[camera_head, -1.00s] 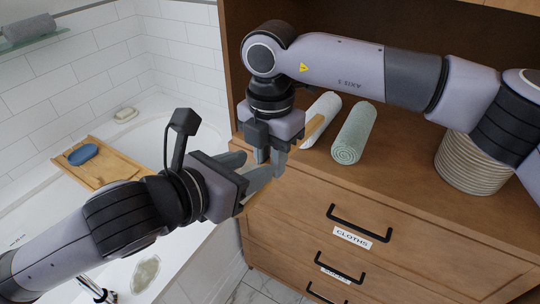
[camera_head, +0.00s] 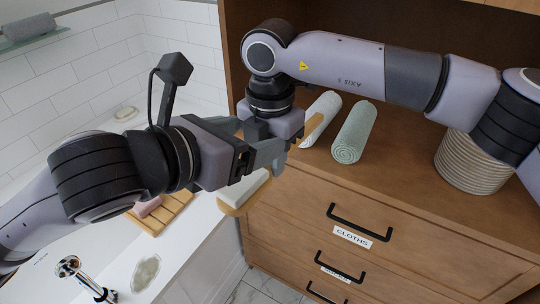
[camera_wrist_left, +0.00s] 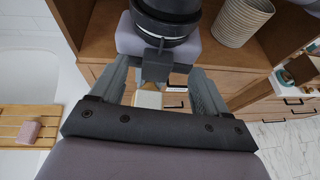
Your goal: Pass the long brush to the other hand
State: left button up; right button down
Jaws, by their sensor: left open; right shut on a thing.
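The long brush has a wooden back and pale bristles (camera_head: 247,190). Its wooden handle (camera_head: 313,127) slants up to the right. My right gripper (camera_head: 266,160) points down and is shut on the brush near its middle. My left gripper (camera_head: 268,146) is open, its fingers reaching in beside the right gripper and partly hiding it and the brush. In the left wrist view, the right gripper (camera_wrist_left: 157,68) and the pale brush head (camera_wrist_left: 148,99) lie between the spread left fingers. Whether these fingers touch the brush is unclear.
A wooden cabinet (camera_head: 400,215) with drawers stands below the right arm. Rolled towels (camera_head: 354,132) and a ribbed basket (camera_head: 470,163) sit on its top. A bathtub with a wooden tray (camera_head: 165,214) and pink soap (camera_wrist_left: 29,131) lies to the left.

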pick_arm(q)
jog(key=w+a+r+n+t, duration=0.2)
jog(key=w+a+r+n, duration=0.1)
jog(key=a+r, duration=0.35)
jog(key=w+a+f+n+y, duration=0.1)
jog(key=w+a+f+n, duration=0.1)
jog(key=f+n, duration=0.8)
jog(key=w+a+f+n, duration=0.1)
jog(key=f+n, duration=0.8)
jog(key=s+a+f+n+g+y, duration=0.1)
jog(key=s+a+f+n+y, duration=0.1)
jog(key=s+f+n, duration=0.7)
jog(key=s+a+f+n+g+y, duration=0.1)
jog(key=s+a+f+n+y, duration=0.2)
jog(key=s+f+n, duration=0.6)
notch_tip(320, 180, down, 8)
jog(key=shift+a+r+n, duration=0.1)
jog(key=shift+a+n, duration=0.5)
jog(key=shift+a, duration=0.65)
